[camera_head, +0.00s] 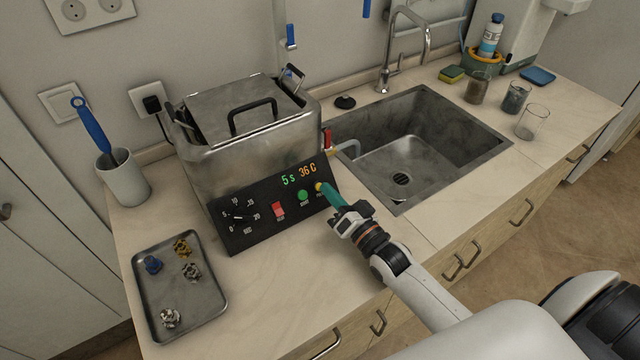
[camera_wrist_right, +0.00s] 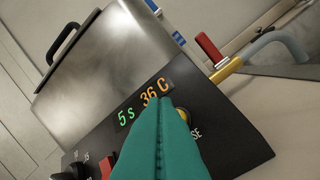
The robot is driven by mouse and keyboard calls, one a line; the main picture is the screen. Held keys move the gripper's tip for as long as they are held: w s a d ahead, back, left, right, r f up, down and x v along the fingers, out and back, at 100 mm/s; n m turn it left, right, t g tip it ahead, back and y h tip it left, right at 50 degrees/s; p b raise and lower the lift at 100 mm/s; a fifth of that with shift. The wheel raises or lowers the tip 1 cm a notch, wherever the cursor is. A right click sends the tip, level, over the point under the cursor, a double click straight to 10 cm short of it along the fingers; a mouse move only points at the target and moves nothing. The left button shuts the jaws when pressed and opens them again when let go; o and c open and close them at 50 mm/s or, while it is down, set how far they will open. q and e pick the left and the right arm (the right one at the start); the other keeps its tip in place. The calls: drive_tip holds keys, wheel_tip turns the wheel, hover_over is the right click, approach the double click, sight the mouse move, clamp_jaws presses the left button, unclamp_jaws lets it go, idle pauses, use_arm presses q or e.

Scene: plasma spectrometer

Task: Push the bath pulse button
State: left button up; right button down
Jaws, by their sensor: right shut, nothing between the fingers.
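The metal ultrasonic bath (camera_head: 250,145) stands on the counter with its lid on. Its black front panel (camera_head: 262,228) has a lit display reading "5 s 36 C", a dial, a red switch and a green button. The yellow pulse button (camera_head: 318,186) is at the panel's right end. In the right wrist view the yellow button (camera_wrist_right: 183,114) is partly hidden behind the fingers, beside a label ending in "SE". My right gripper (camera_head: 325,191) is shut and empty, its teal fingertips (camera_wrist_right: 163,103) at the button; I cannot tell whether they touch it. My left gripper is not in view.
A red-handled tap (camera_head: 327,139) sticks out at the bath's right side, close to the sink (camera_head: 420,150). A metal tray (camera_head: 180,290) with small parts lies front left. A white cup (camera_head: 124,180) stands behind it. The counter before the panel is clear.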

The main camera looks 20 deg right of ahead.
drive_tip(key=shift+s+r+p, duration=0.2)
drive_tip(key=shift+r+p, duration=0.1)
drive_tip(key=shift+p, duration=0.1)
drive_tip(key=s+p, duration=0.1)
drive_tip(key=s+r+p, duration=0.2)
drive_tip(key=shift+s+d+r, duration=0.25)
drive_tip(key=shift+d, duration=0.05)
idle(0.3)
